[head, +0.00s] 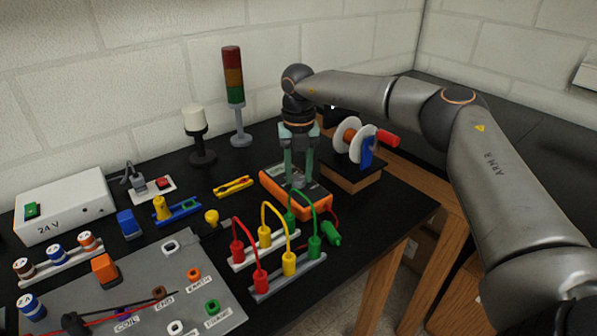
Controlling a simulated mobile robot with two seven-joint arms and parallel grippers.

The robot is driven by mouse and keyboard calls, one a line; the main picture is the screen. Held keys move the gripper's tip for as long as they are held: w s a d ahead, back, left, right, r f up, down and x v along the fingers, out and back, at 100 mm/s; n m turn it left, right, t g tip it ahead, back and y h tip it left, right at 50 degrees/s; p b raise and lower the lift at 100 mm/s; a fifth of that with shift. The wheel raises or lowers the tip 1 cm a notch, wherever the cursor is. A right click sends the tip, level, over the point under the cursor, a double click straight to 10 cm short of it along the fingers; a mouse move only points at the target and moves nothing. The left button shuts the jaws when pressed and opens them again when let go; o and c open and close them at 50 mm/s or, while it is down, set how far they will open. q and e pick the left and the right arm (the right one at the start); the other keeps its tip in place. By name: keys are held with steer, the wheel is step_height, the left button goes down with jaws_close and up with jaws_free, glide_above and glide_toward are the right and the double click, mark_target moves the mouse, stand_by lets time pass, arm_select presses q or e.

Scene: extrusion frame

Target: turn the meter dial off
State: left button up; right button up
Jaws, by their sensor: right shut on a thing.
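The orange meter (280,196) lies on the black bench behind the red, yellow and green leads. My right gripper (298,183) points straight down over the meter, its two greenish fingers at the meter's face. It is shut on the meter's dial, which is mostly hidden between and behind the fingers, so its setting cannot be read. Part of the meter's screen shows left of the fingers. My left gripper is not in view.
Leads on banana plugs (262,237) stand close in front of the meter. A spool on a wooden stand (352,172) is just right of it. A stack light (235,90), a white lamp (195,125) and a 24 V box (62,205) stand to the left. The bench's right edge is near.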

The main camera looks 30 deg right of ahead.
jaws_close()
steer(key=shift+r, duration=0.1)
